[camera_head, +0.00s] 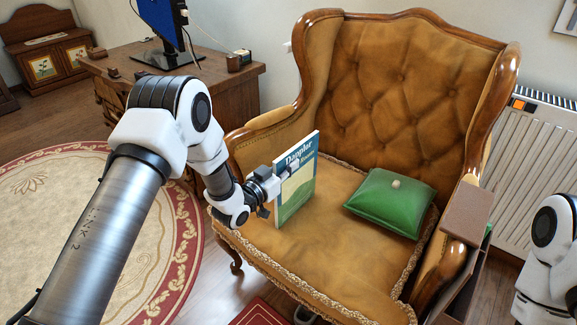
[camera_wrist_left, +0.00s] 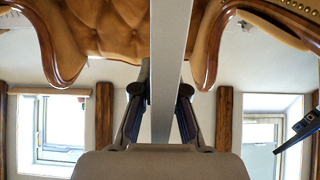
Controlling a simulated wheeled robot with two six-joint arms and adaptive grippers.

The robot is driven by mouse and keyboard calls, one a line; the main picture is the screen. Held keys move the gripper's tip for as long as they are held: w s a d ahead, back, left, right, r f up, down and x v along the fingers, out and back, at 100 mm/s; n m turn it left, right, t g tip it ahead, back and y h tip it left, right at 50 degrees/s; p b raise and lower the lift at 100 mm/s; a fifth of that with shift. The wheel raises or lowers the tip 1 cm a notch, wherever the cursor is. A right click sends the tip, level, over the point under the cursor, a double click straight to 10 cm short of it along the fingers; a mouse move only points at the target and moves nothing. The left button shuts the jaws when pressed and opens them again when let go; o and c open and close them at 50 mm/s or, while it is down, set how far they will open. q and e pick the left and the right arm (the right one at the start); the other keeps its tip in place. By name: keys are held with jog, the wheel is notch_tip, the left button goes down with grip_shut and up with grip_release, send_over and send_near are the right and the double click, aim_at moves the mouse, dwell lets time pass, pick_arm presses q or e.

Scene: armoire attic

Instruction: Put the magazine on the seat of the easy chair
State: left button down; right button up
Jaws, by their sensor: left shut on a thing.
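The magazine (camera_head: 300,174) has a blue and green cover and stands upright on edge over the left part of the easy chair's seat. My left gripper (camera_head: 287,172) is shut on it from the left side. In the left wrist view the magazine (camera_wrist_left: 172,60) is seen edge-on between the two fingers (camera_wrist_left: 160,105). I cannot tell whether its lower edge touches the seat. The easy chair (camera_head: 400,85) is tan, tufted and wood-framed, and its seat (camera_head: 300,262) is largely bare. My right gripper is out of view; only part of my right arm shows at the right edge.
A green cushion (camera_head: 391,202) lies on the right part of the seat. A wooden desk (camera_head: 235,88) with a monitor (camera_head: 163,22) stands behind left. A brown box-like piece (camera_head: 467,212) stands beside the right armrest, near a radiator (camera_head: 520,150). A round rug (camera_head: 135,262) lies at left.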

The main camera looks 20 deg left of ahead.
pick_arm(q)
jog(key=c, duration=1.2)
grip_release()
jog(key=shift+f, duration=0.1)
jog(key=p+v, duration=0.3)
jog(key=v, duration=0.9)
jog(key=s+d+f+n+g+y, duration=0.25)
jog(key=s+f+g, duration=0.55)
jog(key=f, duration=0.6)
jog(key=s+f+n+g+y, duration=0.1)
jog(key=s+f+g, duration=0.3)
jog(key=s, duration=0.8)
jog(key=s+a+f+n+g+y, duration=0.1)
jog(key=s+f+g, duration=0.3)
jog(key=s, duration=0.9)
jog(key=shift+s+a+f+g+y, duration=0.2)
jog(key=shift+f+g+y, duration=0.15)
jog(key=shift+g+y, duration=0.35)
